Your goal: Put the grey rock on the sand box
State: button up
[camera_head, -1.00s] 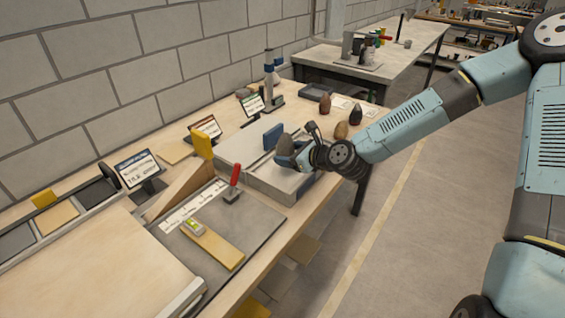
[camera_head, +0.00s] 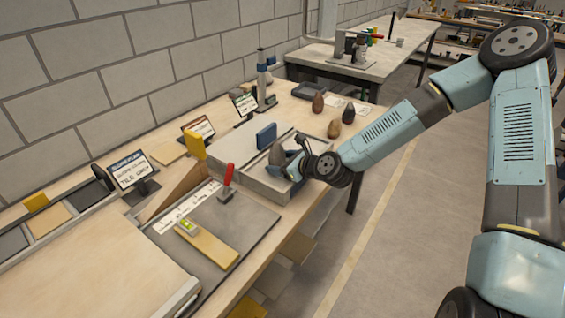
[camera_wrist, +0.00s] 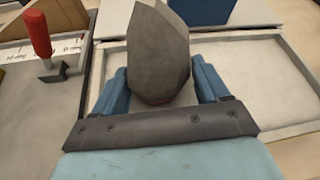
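The grey rock (camera_head: 277,153) is a faceted, pointed stone standing roughly upright over the sand box (camera_head: 262,185), a grey tray with a pale bed. In the wrist view the rock (camera_wrist: 158,55) sits between the blue fingers of my gripper (camera_wrist: 160,85), and their tips appear to press its sides. The rim of the sand box (camera_wrist: 195,132) and its pale bed show behind and around the rock. In the head view my gripper (camera_head: 291,165) reaches in from the right, low over the box. I cannot tell whether the rock's base touches the sand.
A blue block (camera_head: 266,136) stands just behind the box. Brown rocks (camera_head: 318,102), (camera_head: 334,129) and a dark rock (camera_head: 348,114) lie farther along the bench. A red-handled tool (camera_head: 227,181) and a yellow upright piece (camera_head: 193,143) stand left of the box.

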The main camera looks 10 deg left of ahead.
jog(key=o, duration=0.4)
jog(key=shift+s, duration=0.1)
jog(key=shift+c, duration=0.2)
jog(key=shift+r, duration=0.1)
jog(key=shift+d+r, duration=0.1)
jog(key=v, duration=1.2)
